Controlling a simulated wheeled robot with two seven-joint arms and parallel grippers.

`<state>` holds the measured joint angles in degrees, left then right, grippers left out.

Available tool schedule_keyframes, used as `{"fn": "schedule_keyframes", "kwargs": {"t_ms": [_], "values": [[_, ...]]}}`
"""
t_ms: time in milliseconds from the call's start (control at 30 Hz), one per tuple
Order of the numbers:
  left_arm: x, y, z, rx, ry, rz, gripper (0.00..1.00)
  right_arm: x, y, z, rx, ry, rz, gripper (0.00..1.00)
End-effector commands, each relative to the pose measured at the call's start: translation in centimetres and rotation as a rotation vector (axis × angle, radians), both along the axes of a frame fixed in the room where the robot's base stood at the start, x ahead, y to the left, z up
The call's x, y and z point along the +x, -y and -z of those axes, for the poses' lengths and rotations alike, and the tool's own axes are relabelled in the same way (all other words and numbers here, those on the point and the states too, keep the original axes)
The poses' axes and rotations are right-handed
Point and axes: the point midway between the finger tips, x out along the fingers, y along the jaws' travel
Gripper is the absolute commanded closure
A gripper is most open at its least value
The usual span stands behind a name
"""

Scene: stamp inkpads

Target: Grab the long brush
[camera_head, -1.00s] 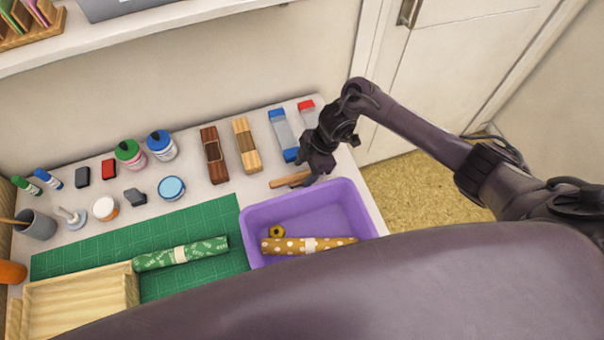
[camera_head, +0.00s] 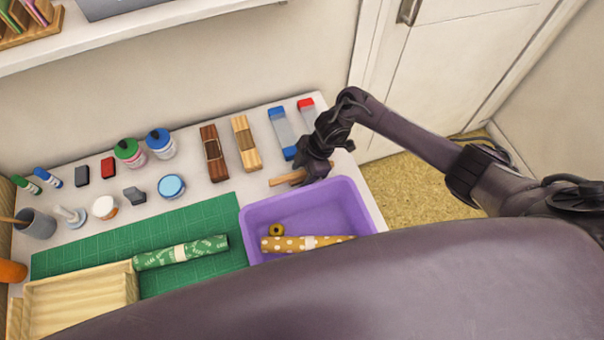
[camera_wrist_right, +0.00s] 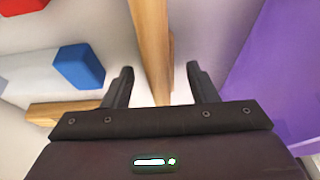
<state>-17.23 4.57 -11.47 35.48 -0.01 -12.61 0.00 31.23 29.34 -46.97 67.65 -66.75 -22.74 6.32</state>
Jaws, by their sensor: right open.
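A long wooden piece, which looks like the long brush's handle (camera_head: 286,179), lies on the white table behind the purple tray. My right gripper (camera_head: 313,174) is over its right part, which the gripper hides in the head view. In the right wrist view the wooden strip (camera_wrist_right: 150,35) runs between the two open fingers of my right gripper (camera_wrist_right: 160,72), with a gap on both sides. Bristles are not visible. My left gripper is not in view.
The purple tray (camera_head: 250,222) stands close in front, holding a dotted roll (camera_head: 277,244). A blue-ended clear holder (camera_head: 281,128), a red-ended one (camera_head: 306,103) and a light wooden block (camera_head: 246,145) lie behind. A green mat (camera_head: 110,240) is at left.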

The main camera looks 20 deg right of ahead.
Motion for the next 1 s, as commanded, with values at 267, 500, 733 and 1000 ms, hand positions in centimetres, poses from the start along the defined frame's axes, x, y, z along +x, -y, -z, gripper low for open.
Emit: {"fn": "schedule_keyframes", "kwargs": {"t_ms": [267, 500, 733, 1000], "values": [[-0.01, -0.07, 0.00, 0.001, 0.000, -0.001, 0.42, 0.02, -0.02, -0.01, 0.000, 0.000, 0.000, 0.53], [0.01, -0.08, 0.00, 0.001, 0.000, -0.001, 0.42, 0.02, -0.02, -0.01, 0.000, 0.000, 0.000, 0.84], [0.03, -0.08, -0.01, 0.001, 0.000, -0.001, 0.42, 0.03, -0.02, -0.02, 0.000, 0.001, 0.000, 0.96], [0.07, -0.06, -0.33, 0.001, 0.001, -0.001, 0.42, 0.10, -0.02, -0.98, 0.001, 0.002, 0.000, 0.96]]}}
